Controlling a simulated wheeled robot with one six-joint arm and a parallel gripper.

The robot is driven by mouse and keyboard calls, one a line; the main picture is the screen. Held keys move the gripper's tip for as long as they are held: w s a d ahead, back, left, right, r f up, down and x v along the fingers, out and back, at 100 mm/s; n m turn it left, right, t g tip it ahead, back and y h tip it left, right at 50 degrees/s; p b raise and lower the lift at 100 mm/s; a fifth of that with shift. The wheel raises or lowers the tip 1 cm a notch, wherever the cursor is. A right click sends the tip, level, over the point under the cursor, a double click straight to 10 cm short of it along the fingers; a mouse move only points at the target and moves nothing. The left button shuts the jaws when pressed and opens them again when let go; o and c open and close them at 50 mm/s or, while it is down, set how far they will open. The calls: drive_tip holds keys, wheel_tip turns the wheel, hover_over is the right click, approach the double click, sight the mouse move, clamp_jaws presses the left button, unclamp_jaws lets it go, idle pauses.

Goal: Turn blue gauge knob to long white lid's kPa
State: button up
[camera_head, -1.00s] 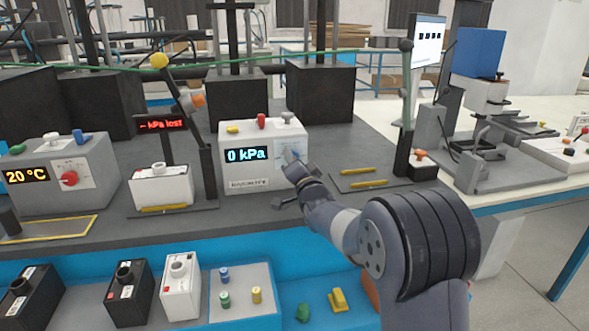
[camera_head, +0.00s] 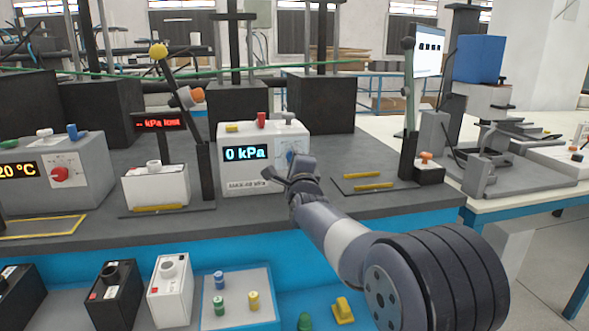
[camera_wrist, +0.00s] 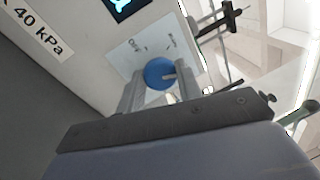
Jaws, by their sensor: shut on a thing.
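The white gauge box (camera_head: 262,150) stands on the dark bench, with a blue display reading 0 kPa. Its blue knob (camera_wrist: 159,72) is on the front face, right of the display, with a pale pointer mark toward the right in the wrist view. My gripper (camera_wrist: 160,84) has one finger on each side of the knob and is shut on it. In the head view my gripper (camera_head: 300,167) hides part of the knob. A white label (camera_wrist: 38,35) ends in "40 kPa" in the wrist view; its left part is cut off. I cannot identify the long white lid for certain.
A red display (camera_head: 158,122) stands behind a white battery box (camera_head: 156,186) to the left. A gauge (camera_head: 62,172) reading 20 °C is farther left. A post with a lever (camera_head: 408,110) and a tray with yellow bars (camera_head: 372,181) are at right.

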drive_tip(key=shift+m+b, duration=0.45)
drive_tip(key=shift+m, duration=0.55)
drive_tip(key=shift+h, duration=0.3)
drive_tip(key=o, duration=1)
drive_tip(key=shift+c, duration=0.2)
drive_tip(key=v, duration=1)
drive_tip(key=shift+s, duration=0.4)
drive_tip(key=shift+f, duration=0.1)
